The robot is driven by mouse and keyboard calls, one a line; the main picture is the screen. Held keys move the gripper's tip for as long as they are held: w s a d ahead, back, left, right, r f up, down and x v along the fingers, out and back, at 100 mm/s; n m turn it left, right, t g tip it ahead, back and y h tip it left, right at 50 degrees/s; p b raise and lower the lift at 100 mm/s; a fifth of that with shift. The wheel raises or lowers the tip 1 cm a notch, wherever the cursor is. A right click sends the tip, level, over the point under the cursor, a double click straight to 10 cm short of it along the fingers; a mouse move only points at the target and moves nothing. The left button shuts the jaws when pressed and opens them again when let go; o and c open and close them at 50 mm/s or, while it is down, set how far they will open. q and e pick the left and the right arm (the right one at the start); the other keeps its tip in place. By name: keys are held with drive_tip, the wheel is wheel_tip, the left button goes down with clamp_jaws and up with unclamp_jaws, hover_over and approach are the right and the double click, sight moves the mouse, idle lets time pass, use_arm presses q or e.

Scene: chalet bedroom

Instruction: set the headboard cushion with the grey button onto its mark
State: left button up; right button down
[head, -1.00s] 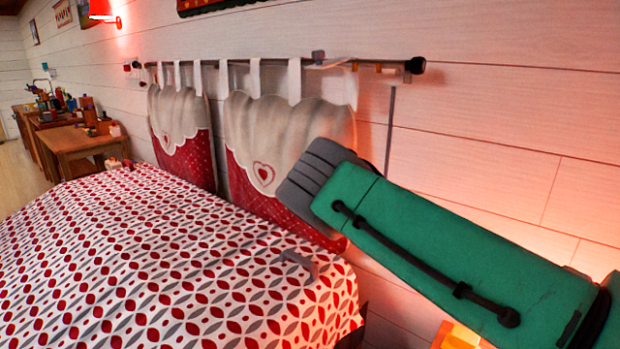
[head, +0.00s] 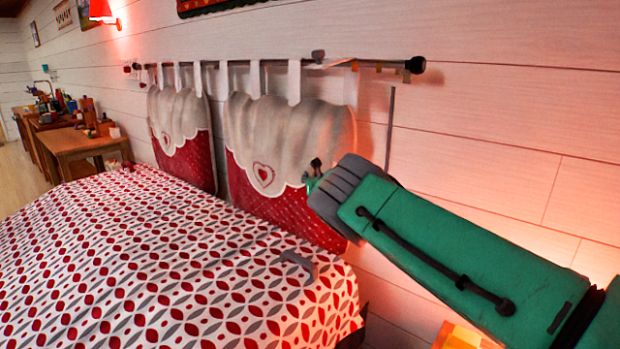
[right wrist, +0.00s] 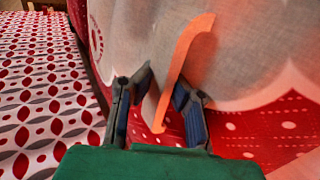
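Two red-and-white headboard cushions hang by white loops from a rod. The right cushion (head: 285,125) has a heart patch; the left cushion (head: 180,130) hangs beside it. A small grey piece (head: 318,56) sits at the rod above the right cushion; I cannot tell if it is the grey button. A thin dark vertical strip (head: 390,130) is on the wall to the right; I cannot tell if it is the mark. My right gripper (head: 314,174) is at the right cushion's lower right part. In the right wrist view its fingers (right wrist: 163,85) are apart, with cushion cloth (right wrist: 240,60) close beyond. My left gripper is out of view.
The bed (head: 150,250) with its patterned cover fills the lower left. A grey hook-like piece (head: 298,263) lies on it. The rod (head: 385,62) ends in a dark knob. Cluttered wooden tables (head: 80,142) stand far left.

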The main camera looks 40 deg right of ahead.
drive_tip(key=s+d+p, duration=0.1)
drive_tip(key=s+d, duration=0.1)
drive_tip(key=s, duration=0.4)
drive_tip(key=shift+s, duration=0.4)
drive_tip(key=c, duration=1.8)
unclamp_jaws()
drive_tip(key=v, duration=1.2)
